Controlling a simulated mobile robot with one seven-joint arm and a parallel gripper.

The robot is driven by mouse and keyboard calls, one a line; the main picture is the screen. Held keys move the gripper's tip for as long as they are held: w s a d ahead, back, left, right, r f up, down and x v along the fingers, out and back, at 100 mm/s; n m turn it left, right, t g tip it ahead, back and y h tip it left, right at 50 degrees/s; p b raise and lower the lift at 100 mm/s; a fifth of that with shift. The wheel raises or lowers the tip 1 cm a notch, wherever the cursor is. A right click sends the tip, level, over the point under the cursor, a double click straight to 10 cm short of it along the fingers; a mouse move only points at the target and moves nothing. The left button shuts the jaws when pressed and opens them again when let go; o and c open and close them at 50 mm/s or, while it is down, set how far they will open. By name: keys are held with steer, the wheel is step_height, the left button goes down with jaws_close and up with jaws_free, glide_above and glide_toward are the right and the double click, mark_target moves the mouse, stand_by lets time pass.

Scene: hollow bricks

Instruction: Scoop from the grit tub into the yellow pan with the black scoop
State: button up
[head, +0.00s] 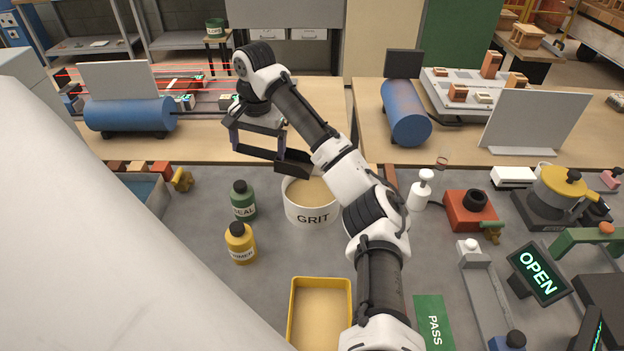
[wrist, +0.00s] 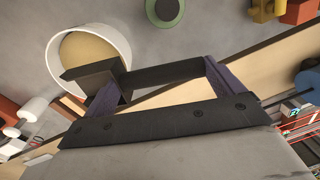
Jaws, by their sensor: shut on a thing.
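The white grit tub (head: 312,215), labelled GRIT, stands on the grey bench with tan grit (head: 310,190) inside. My gripper (head: 258,151) is shut on the handle of the black scoop (head: 293,164). The scoop's bowl hangs at the tub's back left rim, above the grit; whether it holds any grit I cannot tell. In the wrist view the scoop (wrist: 92,77) overlaps the tub (wrist: 108,36), and my gripper (wrist: 160,78) spans its handle. The shallow rectangular yellow pan (head: 320,312) lies in front of the tub and looks empty.
A green bottle (head: 242,203) and a yellow bottle (head: 240,244) stand left of the tub. A lidded yellow pot (head: 560,190) sits farther right.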

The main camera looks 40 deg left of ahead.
steer(key=shift+r, duration=2.5)
